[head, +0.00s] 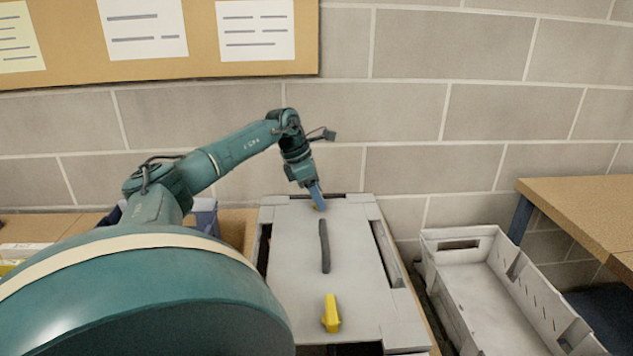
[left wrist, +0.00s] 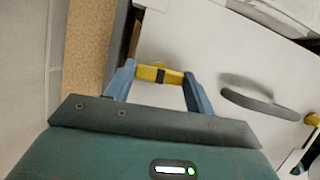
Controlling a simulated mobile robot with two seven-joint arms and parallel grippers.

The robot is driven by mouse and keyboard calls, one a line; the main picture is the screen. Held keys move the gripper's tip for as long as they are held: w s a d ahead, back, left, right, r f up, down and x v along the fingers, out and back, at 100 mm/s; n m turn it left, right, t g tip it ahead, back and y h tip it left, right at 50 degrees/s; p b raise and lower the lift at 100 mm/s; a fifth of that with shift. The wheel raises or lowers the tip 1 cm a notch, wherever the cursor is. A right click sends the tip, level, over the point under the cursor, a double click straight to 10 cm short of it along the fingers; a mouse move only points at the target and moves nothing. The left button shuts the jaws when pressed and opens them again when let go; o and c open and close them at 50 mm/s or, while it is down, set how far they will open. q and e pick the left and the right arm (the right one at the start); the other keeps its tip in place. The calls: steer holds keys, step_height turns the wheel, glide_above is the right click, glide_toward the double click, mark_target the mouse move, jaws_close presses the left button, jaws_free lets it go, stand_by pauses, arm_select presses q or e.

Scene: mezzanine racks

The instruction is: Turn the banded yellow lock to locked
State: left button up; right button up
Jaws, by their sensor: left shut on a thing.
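The banded yellow lock (left wrist: 146,73) is a short yellow bar with a black band around its middle. It sits on the far end of a pale grey case lid (head: 290,255). My left gripper (head: 318,203) reaches down to it and is shut on it. In the left wrist view, the blue fingers (left wrist: 158,76) stand at the two ends of the bar. In the head view the fingers hide most of this lock. A second yellow lock (head: 331,313) without a visible band is at the near end of the lid. My right gripper is not in view.
A dark handle (head: 324,246) stands up from the lid between the two locks. An open, empty-looking grey crate (head: 470,325) is to the right, beside a wooden table (head: 590,205). A block wall (head: 420,150) with a notice board (head: 200,35) is close behind.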

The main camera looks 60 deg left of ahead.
arm_select(q)
steer(key=shift+m+p, duration=0.35)
steer(key=shift+m, duration=0.25)
steer(key=o, duration=1.4)
steer(key=v, duration=1.3)
steer(key=shift+p, duration=0.3)
steer(key=shift+w+a, duration=0.1)
steer(key=shift+a, duration=0.05)
